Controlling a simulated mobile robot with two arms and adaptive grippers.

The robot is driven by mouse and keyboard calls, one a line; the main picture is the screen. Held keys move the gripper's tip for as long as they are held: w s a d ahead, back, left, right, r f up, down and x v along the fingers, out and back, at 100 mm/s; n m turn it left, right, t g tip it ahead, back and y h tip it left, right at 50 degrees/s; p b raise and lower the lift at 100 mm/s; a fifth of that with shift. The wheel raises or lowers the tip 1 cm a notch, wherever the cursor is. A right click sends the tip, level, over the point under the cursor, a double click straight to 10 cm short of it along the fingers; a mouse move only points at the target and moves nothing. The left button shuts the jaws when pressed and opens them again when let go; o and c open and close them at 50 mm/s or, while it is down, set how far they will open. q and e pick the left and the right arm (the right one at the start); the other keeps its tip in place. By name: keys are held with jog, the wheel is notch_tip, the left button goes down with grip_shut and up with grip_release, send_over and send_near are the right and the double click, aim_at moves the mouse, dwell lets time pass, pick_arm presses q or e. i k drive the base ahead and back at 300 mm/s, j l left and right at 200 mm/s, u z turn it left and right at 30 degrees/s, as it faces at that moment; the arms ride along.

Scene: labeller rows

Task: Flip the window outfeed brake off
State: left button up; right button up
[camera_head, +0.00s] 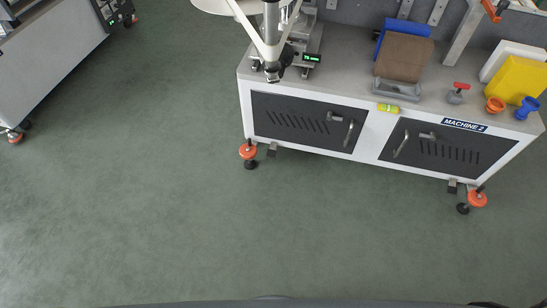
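No part labelled as the window outfeed brake can be read in this view. A labelling machine with a white cabinet (367,128) stands at the upper right and bears the sign "MACHINE 2" (464,125). On its top, a small grey device with a red handle (458,92) stands toward the right. At the left of the top is a metal mechanism (272,45) with pale belts or web and a small green-lit display (312,58). I cannot tell whether any of these is the brake. Neither gripper is in view.
A second machine (45,60) shows at the upper left. Blue and brown blocks (403,56), a yellow block (515,80), and orange (495,104) and blue (527,107) cup-like parts lie on the right machine's top. Its orange-ringed feet (477,199) stand on open green floor (250,230).

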aim_at(272, 152)
jog(key=u, duration=0.25)
jog(key=i+l+u, duration=0.2)
jog(key=l+u, duration=0.2)
jog(key=i+l+u, duration=0.15)
jog(key=l+u, duration=0.3)
jog(key=i+l, duration=0.1)
jog(key=l, duration=0.3)
jog(key=i+l+u, duration=0.1)
jog(key=l, duration=0.3)
jog(key=i+l, duration=0.1)
jog(key=l, duration=0.3)
